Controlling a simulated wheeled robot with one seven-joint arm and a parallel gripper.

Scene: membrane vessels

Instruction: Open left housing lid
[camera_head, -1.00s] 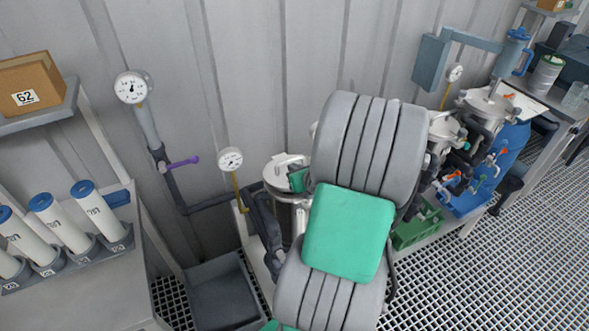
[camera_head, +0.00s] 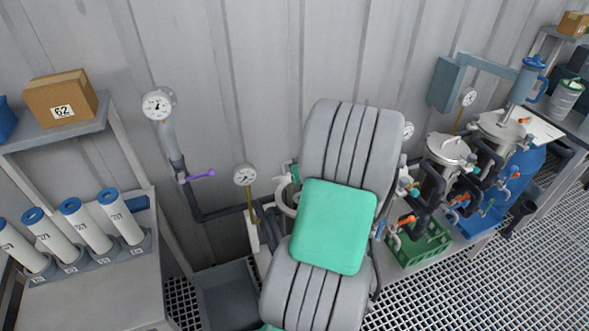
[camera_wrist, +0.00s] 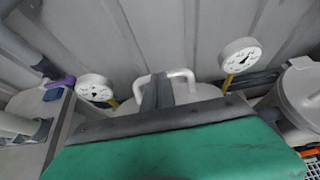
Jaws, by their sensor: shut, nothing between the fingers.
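The left housing's lid (camera_wrist: 197,94) shows in the wrist view as a pale rounded shape with a white bar handle (camera_wrist: 186,74). My gripper (camera_wrist: 157,82) is shut and empty, with its dark fingers in front of this handle; I cannot tell whether they touch it. The green pad of my gripper covers the lower part of the lid. In the head view my arm hides most of the left housing. Only a pale curved edge (camera_head: 284,200) shows left of my arm. How far the lid is raised cannot be told.
A gauge (camera_head: 245,175) and a purple-handled valve (camera_head: 201,174) stand left of my arm. Two more steel housings (camera_head: 447,150) with pipes and coloured valves stand to the right, by a green crate (camera_head: 420,247). A bench with white cartridges (camera_head: 85,228) is at left.

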